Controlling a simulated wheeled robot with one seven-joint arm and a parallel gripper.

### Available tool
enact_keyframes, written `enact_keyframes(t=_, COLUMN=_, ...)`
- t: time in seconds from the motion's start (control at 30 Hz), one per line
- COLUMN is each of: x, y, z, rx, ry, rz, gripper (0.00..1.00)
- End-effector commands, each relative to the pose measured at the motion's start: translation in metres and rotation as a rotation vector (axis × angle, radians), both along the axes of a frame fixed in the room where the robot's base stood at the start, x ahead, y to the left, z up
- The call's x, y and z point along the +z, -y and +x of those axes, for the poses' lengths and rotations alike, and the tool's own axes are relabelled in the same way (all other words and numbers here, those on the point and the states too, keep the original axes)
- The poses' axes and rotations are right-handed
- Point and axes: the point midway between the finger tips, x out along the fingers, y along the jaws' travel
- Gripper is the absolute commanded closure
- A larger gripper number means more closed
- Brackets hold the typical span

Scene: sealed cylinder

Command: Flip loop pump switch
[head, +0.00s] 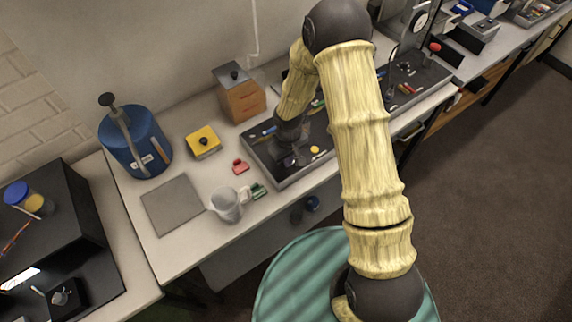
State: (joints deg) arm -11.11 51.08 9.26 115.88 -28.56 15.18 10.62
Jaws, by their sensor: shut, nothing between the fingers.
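My arm reaches over the bench, and my gripper (288,158) points down over the left end of a dark grey tray (283,182). Its fingers are small and dark against the tray; they look shut with nothing between them. I cannot tell whether they touch the tray. No part is clearly readable as the loop pump switch. A yellow box with a black knob (203,141) stands left of the tray. A wooden box with a dark top and knob (239,94) stands behind the tray's left end. My arm hides part of the tray's middle.
A blue cylinder with a lever (136,142) stands at the bench's left. A grey plate (172,204), a clear mug (228,205), a red block (240,167) and a green block (259,191) lie nearer. More equipment stands at the right. Floor at right is clear.

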Motion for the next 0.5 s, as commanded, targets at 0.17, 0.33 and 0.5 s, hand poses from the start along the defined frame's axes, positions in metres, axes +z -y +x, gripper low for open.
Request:
enact_keyframes(t=0.17, x=-0.0028, y=-0.0001, z=0.0001, rx=0.0, ry=0.0, rz=0.0, gripper=1.0)
enact_keyframes(t=0.33, x=-0.0049, y=-0.0001, z=0.0, rx=0.0, ry=0.0, rz=0.0, gripper=1.0)
enact_keyframes(t=0.5, x=-0.0069, y=-0.0001, z=0.0, rx=0.0, ry=0.0, rz=0.0, gripper=1.0)
